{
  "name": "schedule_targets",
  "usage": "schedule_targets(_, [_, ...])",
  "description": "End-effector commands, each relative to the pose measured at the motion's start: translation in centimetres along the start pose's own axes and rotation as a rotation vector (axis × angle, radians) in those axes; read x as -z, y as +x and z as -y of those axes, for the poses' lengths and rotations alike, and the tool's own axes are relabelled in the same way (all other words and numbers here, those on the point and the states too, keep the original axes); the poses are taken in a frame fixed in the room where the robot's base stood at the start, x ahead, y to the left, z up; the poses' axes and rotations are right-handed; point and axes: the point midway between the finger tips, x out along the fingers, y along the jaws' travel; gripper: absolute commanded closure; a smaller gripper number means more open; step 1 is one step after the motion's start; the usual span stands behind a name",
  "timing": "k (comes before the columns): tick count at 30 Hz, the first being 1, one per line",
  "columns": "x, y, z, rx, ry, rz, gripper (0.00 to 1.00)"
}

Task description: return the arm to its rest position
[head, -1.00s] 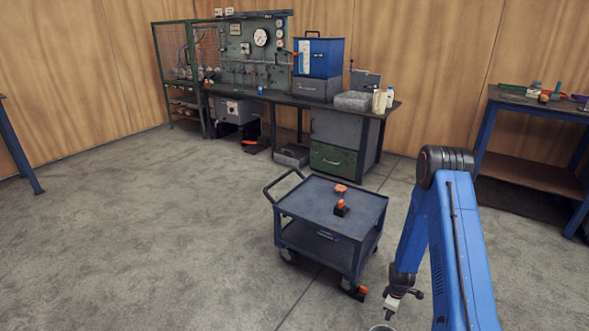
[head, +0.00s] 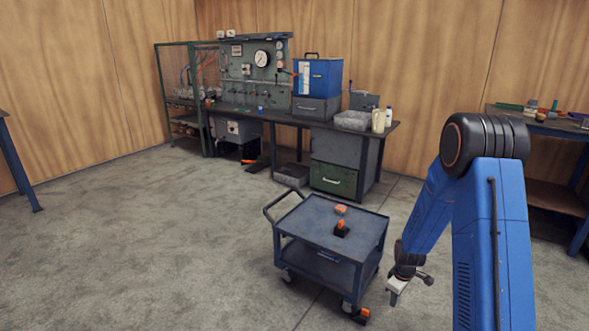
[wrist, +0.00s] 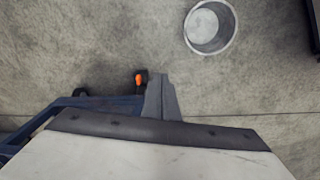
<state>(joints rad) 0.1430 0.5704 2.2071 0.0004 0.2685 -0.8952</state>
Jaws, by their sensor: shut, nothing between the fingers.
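My blue arm (head: 490,240) rises at the right of the head view, with its dark elbow joint at the top and the forelink hanging down. My gripper (head: 394,298) hangs at the low end, pointing down, just right of the trolley in the picture. It is shut and empty. In the wrist view its grey fingers (wrist: 161,95) are together over the bare floor, beyond the pale wrist housing.
A blue trolley (head: 318,228) stands close by, bearing an orange piece (head: 341,209) and a black-and-orange item (head: 341,229). A pale round bucket (wrist: 210,27) stands on the floor. A workbench (head: 290,116) lines the back wall. Floor at left is clear.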

Motion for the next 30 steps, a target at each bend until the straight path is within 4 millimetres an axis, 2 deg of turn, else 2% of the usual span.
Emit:
schedule_targets(1, [0.2, -1.9, 0.1, -0.010, 0.014, -0.009, 1.00])
schedule_targets(3, [0.2, -4.2, 0.5, -0.017, 0.039, -0.016, 1.00])
schedule_targets(12, [0.0, -13.5, 2.7, -0.048, 0.146, -0.051, 1.00])
schedule_targets(21, [-1.5, -21.9, 6.0, -0.072, 0.254, -0.089, 1.00])
schedule_targets(30, [-3.9, -29.1, 10.0, -0.092, 0.360, -0.133, 1.00])
